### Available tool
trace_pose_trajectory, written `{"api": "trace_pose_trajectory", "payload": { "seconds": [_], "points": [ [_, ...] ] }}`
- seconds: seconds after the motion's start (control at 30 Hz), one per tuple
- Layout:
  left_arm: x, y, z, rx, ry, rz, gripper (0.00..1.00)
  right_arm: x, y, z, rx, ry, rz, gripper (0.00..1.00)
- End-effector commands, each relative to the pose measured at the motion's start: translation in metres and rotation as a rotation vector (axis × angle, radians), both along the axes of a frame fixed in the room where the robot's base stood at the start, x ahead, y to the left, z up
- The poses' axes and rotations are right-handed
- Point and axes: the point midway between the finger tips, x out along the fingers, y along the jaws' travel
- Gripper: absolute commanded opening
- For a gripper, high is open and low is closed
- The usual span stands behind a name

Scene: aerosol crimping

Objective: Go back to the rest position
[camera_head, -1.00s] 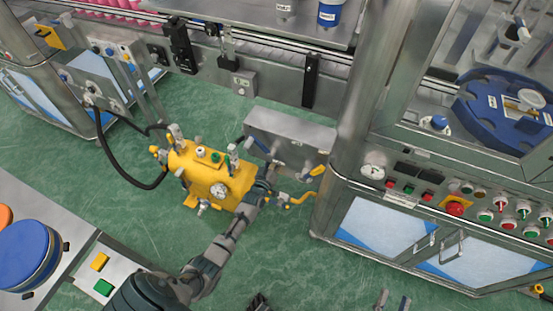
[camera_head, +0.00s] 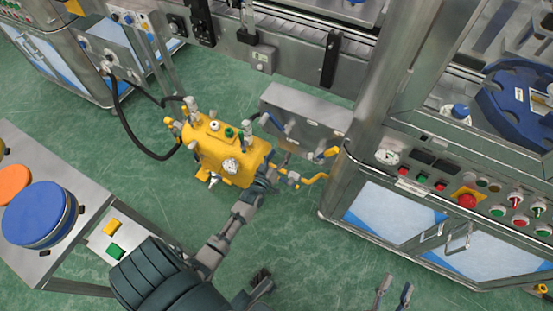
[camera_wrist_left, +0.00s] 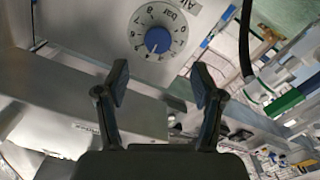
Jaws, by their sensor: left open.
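My left arm comes in from the lower left, and my left gripper (camera_head: 275,170) is beside the yellow box (camera_head: 228,152), below the grey box (camera_head: 305,115). In the left wrist view my left gripper (camera_wrist_left: 160,88) is open, its two fingers apart with nothing between them. Beyond the fingertips is a round white dial marked "bar" with a blue knob (camera_wrist_left: 158,40) on a grey panel; the fingers appear clear of it. The tips of my right gripper (camera_head: 394,292) show at the bottom edge, apart and empty; the rest is out of view.
A machine cabinet (camera_head: 440,215) with buttons and a red emergency stop (camera_head: 467,201) stands at the right. A metal table (camera_head: 75,172) with blue and orange round pieces is at the left. A black hose (camera_head: 125,130) runs to the yellow box. Green floor lies open between.

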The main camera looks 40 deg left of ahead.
Motion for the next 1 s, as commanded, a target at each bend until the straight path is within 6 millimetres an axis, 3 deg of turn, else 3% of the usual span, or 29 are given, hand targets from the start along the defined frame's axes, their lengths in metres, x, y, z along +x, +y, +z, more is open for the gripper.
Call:
{"api": "trace_pose_trajectory", "payload": {
  "seconds": [0.2,0.83,0.93,1.0],
  "points": [
    [-0.023,-0.005,-0.001,0.000,0.000,0.000,0.68,0.000,0.000,0.000,0.000,0.001,0.000,0.40],
    [-0.026,-0.008,0.001,0.005,-0.001,-0.005,0.68,0.001,0.000,-0.001,0.000,0.001,0.000,0.40],
    [-0.033,-0.027,0.012,0.047,-0.013,-0.043,0.68,0.000,0.000,0.000,0.000,0.000,0.000,0.40],
    [-0.044,-0.056,0.030,0.103,-0.036,-0.098,0.68,0.000,0.000,0.000,0.000,0.000,0.000,0.40]
  ]
}}
